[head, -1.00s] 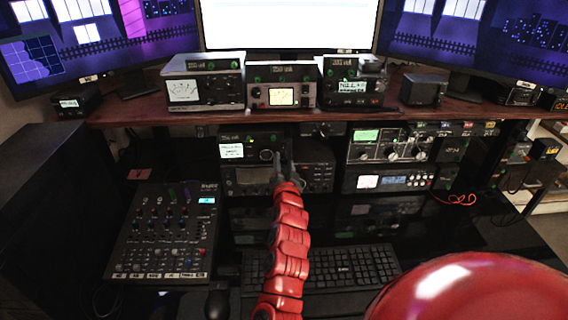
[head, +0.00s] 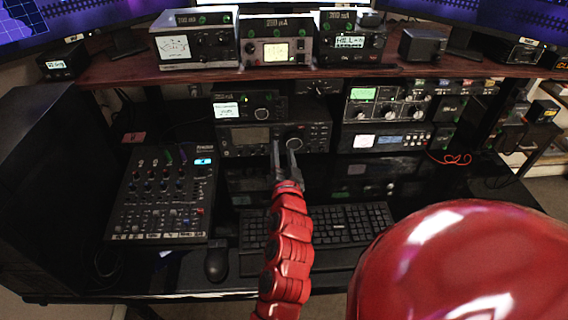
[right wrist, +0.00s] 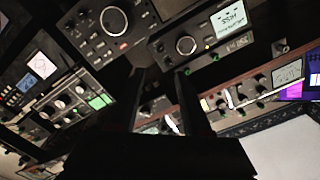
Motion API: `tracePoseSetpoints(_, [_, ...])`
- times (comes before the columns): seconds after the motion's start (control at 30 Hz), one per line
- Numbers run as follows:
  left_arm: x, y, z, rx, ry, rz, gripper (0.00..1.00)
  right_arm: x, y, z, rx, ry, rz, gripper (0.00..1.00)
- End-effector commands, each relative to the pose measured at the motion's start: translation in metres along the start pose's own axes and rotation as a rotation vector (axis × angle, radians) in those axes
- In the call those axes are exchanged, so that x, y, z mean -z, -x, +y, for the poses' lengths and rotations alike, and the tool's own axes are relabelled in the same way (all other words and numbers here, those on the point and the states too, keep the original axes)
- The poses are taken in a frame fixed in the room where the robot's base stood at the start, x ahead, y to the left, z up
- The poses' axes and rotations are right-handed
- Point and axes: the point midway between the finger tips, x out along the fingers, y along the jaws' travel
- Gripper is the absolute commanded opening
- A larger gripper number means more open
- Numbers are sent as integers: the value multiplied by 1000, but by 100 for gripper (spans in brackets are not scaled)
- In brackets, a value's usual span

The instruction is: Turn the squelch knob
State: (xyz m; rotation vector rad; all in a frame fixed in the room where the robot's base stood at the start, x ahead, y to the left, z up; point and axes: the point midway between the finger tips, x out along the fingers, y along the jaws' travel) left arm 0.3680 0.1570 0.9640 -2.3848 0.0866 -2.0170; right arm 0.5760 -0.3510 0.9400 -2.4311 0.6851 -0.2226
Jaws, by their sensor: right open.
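The black radio (head: 240,137) on the shelf under the wooden desktop has a display, a large round knob (head: 293,143) and several small knobs to its right. No label reading squelch is legible, so I cannot tell which knob it is. My right gripper (head: 284,148) is open and empty, its fingertips in front of the radio by the large knob; contact cannot be told. In the right wrist view the fingers (right wrist: 160,74) stand apart with nothing between them. The large knob (right wrist: 114,20) shows beyond them, up and to the left. My left gripper is not in view.
A smaller unit (head: 240,108) with a lit display and one knob sits on the radio. A stacked tuner (head: 388,109) is to the right. A mixer (head: 165,190), keyboard (head: 330,232) and mouse (head: 216,264) lie below. The wooden shelf (head: 130,67) overhangs.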

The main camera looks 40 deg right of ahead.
Motion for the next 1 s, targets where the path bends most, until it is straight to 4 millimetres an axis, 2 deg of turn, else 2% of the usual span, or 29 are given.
tracePoseSetpoints(0.07, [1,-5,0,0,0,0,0,2,15,-2,0,2,-3,48])
tracePoseSetpoints(0.1, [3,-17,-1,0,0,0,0,5,19,-4,-2,4,-7,48])
tracePoseSetpoints(0.33, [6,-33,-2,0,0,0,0,1,36,-1,-1,3,-5,48])
tracePoseSetpoints(1.0, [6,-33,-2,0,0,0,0,0,39,0,0,1,-1,48])
